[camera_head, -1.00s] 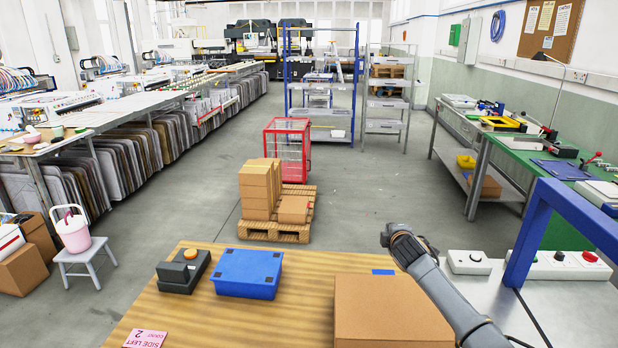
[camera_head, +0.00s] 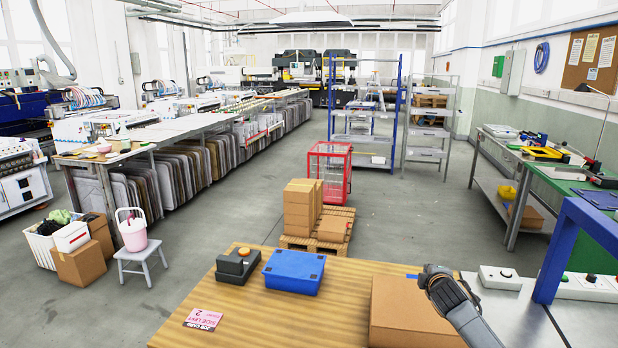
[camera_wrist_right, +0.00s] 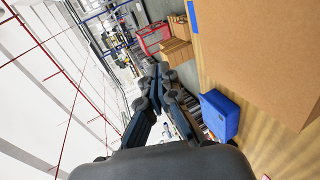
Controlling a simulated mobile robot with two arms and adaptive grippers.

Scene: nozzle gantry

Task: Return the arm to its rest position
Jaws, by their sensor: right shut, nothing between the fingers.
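My right arm comes in from the lower right in the head view. Its dark gripper end (camera_head: 438,275) is above the right part of the wooden table, by the cardboard box. The right wrist view shows the gripper's fingers (camera_wrist_right: 160,75) shut together with nothing between them. The fingers point out past the table, toward the red cage cart and the stacked boxes. My left gripper is in neither view.
The wooden table (camera_head: 250,320) carries a large cardboard box (camera_head: 410,315), a blue box (camera_head: 293,271), a dark button box (camera_head: 237,264) and a pink card (camera_head: 203,319). A blue frame (camera_head: 555,255) stands at the right.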

